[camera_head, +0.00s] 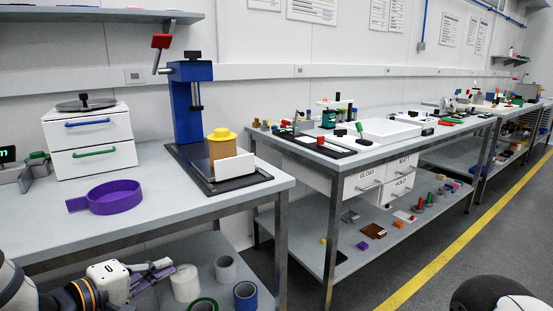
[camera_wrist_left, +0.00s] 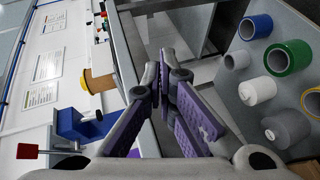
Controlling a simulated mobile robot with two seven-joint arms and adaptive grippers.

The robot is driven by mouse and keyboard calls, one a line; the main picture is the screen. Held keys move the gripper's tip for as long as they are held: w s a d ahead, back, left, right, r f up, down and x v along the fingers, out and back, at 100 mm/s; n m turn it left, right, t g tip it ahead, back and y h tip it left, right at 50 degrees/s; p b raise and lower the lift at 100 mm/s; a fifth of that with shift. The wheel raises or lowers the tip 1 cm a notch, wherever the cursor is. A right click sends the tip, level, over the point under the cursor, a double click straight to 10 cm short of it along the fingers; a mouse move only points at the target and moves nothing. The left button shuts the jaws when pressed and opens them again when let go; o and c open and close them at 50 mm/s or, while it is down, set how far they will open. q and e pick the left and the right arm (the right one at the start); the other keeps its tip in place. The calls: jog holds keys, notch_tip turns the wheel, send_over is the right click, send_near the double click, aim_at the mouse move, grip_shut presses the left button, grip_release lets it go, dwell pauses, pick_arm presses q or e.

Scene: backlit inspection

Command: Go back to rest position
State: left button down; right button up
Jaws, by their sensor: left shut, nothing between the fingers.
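My left gripper (camera_head: 154,274) is low at the left in the head view, in front of the near table's (camera_head: 225,205) front edge. It also shows in the left wrist view (camera_wrist_left: 167,75), where its purple-padded fingers come together at the tips with nothing between them. My right gripper is not in view; a dark rounded shape shows at the bottom right of the head view, and I cannot tell what it is.
On the tabletop are a purple round tray (camera_head: 115,197), a drawer unit (camera_head: 92,143) and a blue press (camera_head: 187,110). Floor is clear at right.

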pick_arm(q)
jog(key=s+d+f+m+g+y+p, duration=0.1)
jog(key=s+d+f+m+g+y, duration=0.15)
jog(key=s+f, duration=0.55)
jog(key=s+d+f+m+g+y, duration=0.1)
jog(key=s+f+g, duration=0.3)
jog(key=s+f, duration=0.45)
jog(key=s+f+m+g+y, duration=0.1)
jog(key=s+m+g, duration=0.1)
jog(key=s, duration=0.8)
jog(key=s+a+f+m+g+y+p, duration=0.1)
jog(key=s+g, duration=0.3)
jog(key=s, duration=0.6)
jog(key=s+a+f+m+g+y, duration=0.1)
jog(key=s+m+g+y, duration=0.1)
jog(key=s, duration=0.9)
jog(key=shift+f+m+g, duration=0.2)
jog(key=shift+m+g, duration=0.25)
jog(key=shift+m, duration=0.2)
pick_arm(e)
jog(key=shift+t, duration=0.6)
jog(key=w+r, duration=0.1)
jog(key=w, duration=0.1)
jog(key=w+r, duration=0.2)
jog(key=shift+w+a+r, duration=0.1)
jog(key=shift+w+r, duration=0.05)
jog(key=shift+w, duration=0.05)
